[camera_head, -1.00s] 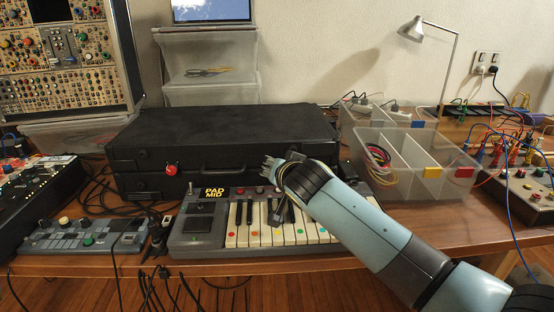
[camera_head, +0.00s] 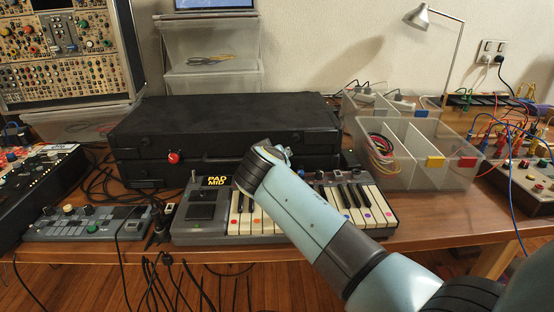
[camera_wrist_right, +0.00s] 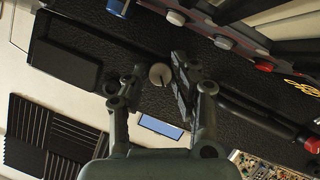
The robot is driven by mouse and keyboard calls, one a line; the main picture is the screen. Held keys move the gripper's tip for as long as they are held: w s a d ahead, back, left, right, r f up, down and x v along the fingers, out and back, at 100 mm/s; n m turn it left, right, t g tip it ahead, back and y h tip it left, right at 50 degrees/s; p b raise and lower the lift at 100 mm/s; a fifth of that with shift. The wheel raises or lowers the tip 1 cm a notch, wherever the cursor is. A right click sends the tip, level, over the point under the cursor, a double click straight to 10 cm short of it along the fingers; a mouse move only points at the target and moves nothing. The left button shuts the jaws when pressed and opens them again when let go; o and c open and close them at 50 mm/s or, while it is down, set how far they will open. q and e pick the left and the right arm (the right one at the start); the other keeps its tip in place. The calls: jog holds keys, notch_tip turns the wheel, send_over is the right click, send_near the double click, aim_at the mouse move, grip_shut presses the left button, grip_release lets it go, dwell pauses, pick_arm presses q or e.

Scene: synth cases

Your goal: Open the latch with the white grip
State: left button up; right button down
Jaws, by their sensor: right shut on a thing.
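The black case (camera_head: 225,122) lies closed on the table behind the keyboard. A red-gripped latch (camera_head: 174,157) sits at the left of its front; a red knob also shows in the right wrist view (camera_wrist_right: 312,145). The round white grip (camera_wrist_right: 160,72) shows in the right wrist view against the case front. My right gripper (camera_wrist_right: 157,84) has its fingers on either side of this grip and is shut on it. In the head view my right wrist hides the grip and most of the gripper. My left gripper is not in view.
The keyboard (camera_head: 372,210) lies directly before the case, under my right arm. A clear divided bin (camera_head: 405,180) stands to the right. A small control unit (camera_head: 85,224) and loose cables lie to the left.

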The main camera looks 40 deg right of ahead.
jog(key=shift+n+h, duration=0.3)
jog(key=shift+n, duration=0.1)
dwell(0.3)
jog(key=c, duration=1.1)
grip_release()
notch_tip(320, 180, up, 10)
